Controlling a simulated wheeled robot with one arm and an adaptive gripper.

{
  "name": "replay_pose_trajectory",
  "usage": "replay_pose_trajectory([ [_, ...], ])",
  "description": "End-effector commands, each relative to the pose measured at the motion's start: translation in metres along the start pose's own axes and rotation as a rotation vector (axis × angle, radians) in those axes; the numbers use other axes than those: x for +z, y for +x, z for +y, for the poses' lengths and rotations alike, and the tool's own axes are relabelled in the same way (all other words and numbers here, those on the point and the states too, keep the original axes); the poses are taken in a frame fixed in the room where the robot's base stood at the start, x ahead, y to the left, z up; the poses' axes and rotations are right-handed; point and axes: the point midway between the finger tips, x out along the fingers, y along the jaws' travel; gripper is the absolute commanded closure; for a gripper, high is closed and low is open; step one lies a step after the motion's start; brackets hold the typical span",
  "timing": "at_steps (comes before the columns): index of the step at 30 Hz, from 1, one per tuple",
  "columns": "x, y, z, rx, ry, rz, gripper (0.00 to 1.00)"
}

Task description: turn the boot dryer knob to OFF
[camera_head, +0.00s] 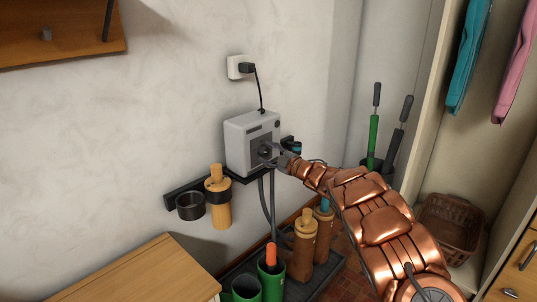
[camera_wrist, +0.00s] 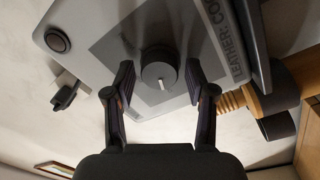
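The boot dryer (camera_head: 245,135) is a pale grey box on the wall, with a dark grey front panel. Its dark round knob (camera_wrist: 157,62) has a light pointer mark near the lower part of its rim in the wrist view. My gripper (camera_wrist: 159,82) is open, with one finger on each side of the knob and a visible gap on both sides. In the head view my gripper (camera_head: 268,154) is at the dryer's front and partly covers the panel. Lettering starting "LEATHER: COO" shows beside the panel; no OFF mark is readable.
A wall socket (camera_head: 237,67) with a plugged cord is above the dryer. A black rail (camera_head: 183,195) with a dark cup holder and a tan cylinder is below left. Green and brown boots (camera_head: 305,240) stand on a dark tray underneath. A wooden cabinet top (camera_head: 140,275) is at lower left.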

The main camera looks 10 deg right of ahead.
Motion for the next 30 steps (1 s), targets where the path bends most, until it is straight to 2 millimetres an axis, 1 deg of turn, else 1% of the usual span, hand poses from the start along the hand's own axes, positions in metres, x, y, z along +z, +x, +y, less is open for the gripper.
replay_pose_trajectory([
  [2, 0.000, 0.000, 0.000, 0.000, 0.000, 0.000, 0.35],
  [11, 0.000, -0.001, 0.000, 0.000, 0.001, 0.000, 0.35],
  [16, 0.001, -0.008, 0.000, -0.001, 0.001, -0.003, 0.35],
  [20, 0.001, -0.021, 0.001, 0.000, 0.001, -0.004, 0.35],
  [30, 0.001, -0.068, 0.000, 0.000, 0.001, -0.004, 0.35],
])
